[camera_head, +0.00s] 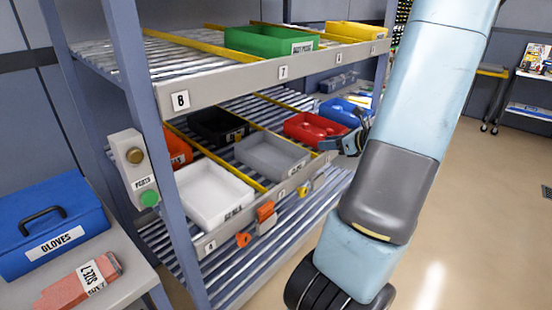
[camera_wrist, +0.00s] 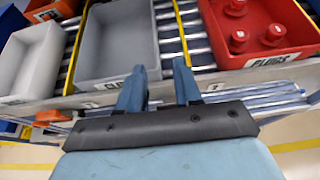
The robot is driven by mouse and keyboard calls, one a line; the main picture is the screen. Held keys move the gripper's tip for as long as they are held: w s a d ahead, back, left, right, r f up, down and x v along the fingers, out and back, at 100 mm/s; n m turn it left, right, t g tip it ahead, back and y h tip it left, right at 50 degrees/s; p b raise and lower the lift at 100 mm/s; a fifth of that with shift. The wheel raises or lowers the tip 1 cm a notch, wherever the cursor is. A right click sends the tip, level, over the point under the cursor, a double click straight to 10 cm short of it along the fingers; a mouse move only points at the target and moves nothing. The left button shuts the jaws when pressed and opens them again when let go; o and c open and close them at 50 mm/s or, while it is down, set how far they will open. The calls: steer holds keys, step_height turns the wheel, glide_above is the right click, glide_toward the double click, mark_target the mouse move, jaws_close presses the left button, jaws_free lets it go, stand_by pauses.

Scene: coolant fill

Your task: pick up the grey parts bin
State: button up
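The grey parts bin (camera_head: 272,156) sits on the middle roller shelf, between the white bin and the red bin. It looks empty and has a label on its front wall. In the wrist view the grey bin (camera_wrist: 117,38) is ahead of my gripper and a little left, and a finger hides part of its label. My gripper (camera_wrist: 159,88) is open, its two fingers apart with nothing between them. In the head view my gripper (camera_head: 346,142) is at the shelf's front edge, right of the grey bin, near the red bin.
A white bin (camera_head: 213,193) is left of the grey bin and a red bin (camera_head: 315,128) with red plugs is right. A black bin (camera_head: 217,126) is behind. Yellow lane rails separate them. The upper shelf (camera_head: 225,88) overhangs. Orange tags (camera_head: 265,212) hang at the front rail. Open floor lies right.

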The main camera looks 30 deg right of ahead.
steer(key=x, duration=0.7)
steer(key=shift+w+a+f, duration=0.15)
steer(key=shift+w+a, duration=0.05)
steer(key=x, duration=0.4)
steer(key=shift+s+a, duration=0.15)
steer(key=shift+a, duration=0.15)
steer(key=shift+w+a+f, duration=0.2)
steer(key=shift+w+f, duration=0.05)
steer(key=shift+w, duration=0.3)
jaws_close()
